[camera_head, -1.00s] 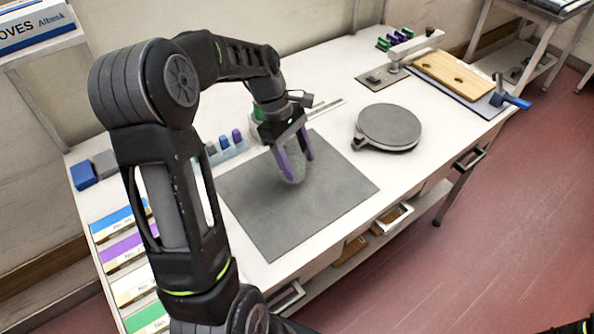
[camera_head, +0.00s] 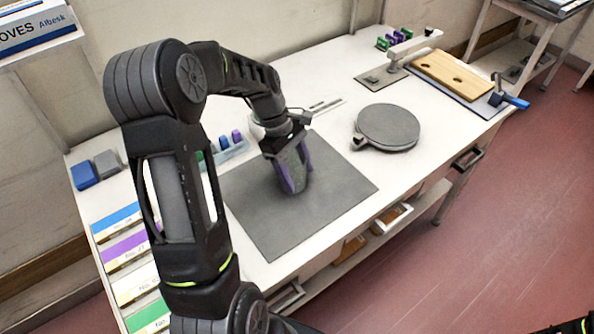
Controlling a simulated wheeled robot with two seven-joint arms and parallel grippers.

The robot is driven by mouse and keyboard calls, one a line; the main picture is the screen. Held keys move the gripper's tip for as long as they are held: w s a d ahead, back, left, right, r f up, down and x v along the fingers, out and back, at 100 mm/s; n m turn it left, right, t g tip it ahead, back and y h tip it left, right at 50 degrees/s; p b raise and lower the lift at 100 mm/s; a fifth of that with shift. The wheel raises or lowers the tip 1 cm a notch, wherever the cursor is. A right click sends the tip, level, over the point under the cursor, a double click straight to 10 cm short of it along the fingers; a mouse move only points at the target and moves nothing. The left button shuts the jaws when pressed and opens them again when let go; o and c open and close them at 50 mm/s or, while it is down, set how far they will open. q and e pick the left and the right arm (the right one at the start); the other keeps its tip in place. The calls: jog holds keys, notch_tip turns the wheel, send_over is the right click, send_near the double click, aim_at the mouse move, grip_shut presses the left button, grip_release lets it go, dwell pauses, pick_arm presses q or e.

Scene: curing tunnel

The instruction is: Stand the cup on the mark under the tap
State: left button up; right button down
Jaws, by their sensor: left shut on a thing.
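My left gripper (camera_head: 291,180) has purple-lined fingers and is shut on a grey, slightly see-through cup (camera_head: 292,162). The cup is over the dark grey mat (camera_head: 270,225); I cannot tell whether its base touches the mat. The fingers hide part of the cup. What looks like the tap, a pale post with a horizontal arm (camera_head: 416,45), stands at the back right over a grey plate (camera_head: 382,77). A small dark patch on that plate may be the mark (camera_head: 372,79). My right gripper is out of view.
A round dark grey disc (camera_head: 388,127) lies between the mat and the tap. A wooden board with holes (camera_head: 452,74) and a blue-handled clamp (camera_head: 513,101) are at the right end. Blue and grey blocks (camera_head: 84,176) and coloured labelled strips (camera_head: 118,222) line the left.

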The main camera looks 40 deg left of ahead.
pick_arm(q)
jog(key=o, duration=1.3)
jog(key=shift+f, duration=0.1)
jog(key=shift+r, duration=0.2)
jog(key=shift+a+r, duration=0.15)
jog(key=shift+r, duration=0.05)
jog(key=b+v, duration=0.1)
jog(key=v, duration=1)
jog(key=shift+a+r, duration=0.1)
jog(key=shift+r, duration=0.1)
jog(key=shift+o, duration=0.3)
